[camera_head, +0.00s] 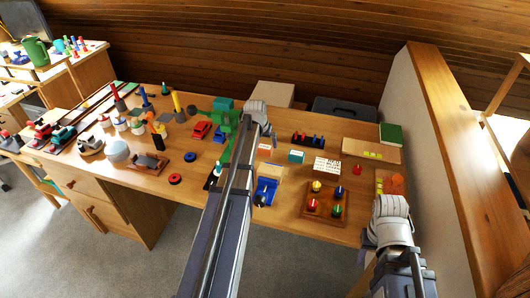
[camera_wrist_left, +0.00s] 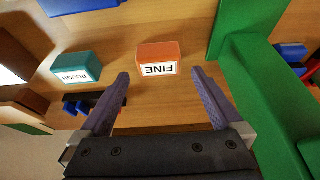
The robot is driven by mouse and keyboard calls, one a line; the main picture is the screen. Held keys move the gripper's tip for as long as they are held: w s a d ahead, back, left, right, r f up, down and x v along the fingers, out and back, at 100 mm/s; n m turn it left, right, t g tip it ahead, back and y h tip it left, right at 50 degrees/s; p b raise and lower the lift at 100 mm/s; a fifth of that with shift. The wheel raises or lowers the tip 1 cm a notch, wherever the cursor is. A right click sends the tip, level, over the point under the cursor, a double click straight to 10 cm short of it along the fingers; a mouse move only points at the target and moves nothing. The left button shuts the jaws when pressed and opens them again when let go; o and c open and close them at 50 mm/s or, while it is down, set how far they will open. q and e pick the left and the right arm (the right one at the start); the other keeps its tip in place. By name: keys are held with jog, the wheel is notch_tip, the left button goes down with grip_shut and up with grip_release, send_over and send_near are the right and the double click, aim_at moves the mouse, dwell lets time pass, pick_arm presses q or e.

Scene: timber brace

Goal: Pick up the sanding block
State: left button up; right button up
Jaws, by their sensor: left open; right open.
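Two labelled sanding blocks lie on the bench. The orange block marked FINE (camera_wrist_left: 157,57) sits between and beyond the fingertips of my left gripper (camera_wrist_left: 160,78) in the left wrist view, and it also shows in the head view (camera_head: 264,152). The teal block marked ROUGH (camera_wrist_left: 76,68) lies to its left there, and to its right in the head view (camera_head: 296,156). My left gripper is open and empty, with its fingers apart from both blocks. My right gripper (camera_head: 388,213) is over the bench's right end, away from the blocks; its fingers are hard to make out.
A green frame (camera_wrist_left: 246,70) stands close beside my left gripper. A rack of blue-handled tools (camera_head: 308,139), a white lettered card (camera_head: 326,167) and a wooden board with coloured knobs (camera_head: 325,203) lie nearby. A partition (camera_head: 428,110) bounds the right end.

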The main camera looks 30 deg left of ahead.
aim_at(265, 147)
pick_arm(q)
jog(key=b+x, duration=0.4)
jog(key=x, duration=0.1)
jog(key=shift+r, duration=0.15)
jog(key=shift+c, duration=0.2)
jog(key=c, duration=1.2)
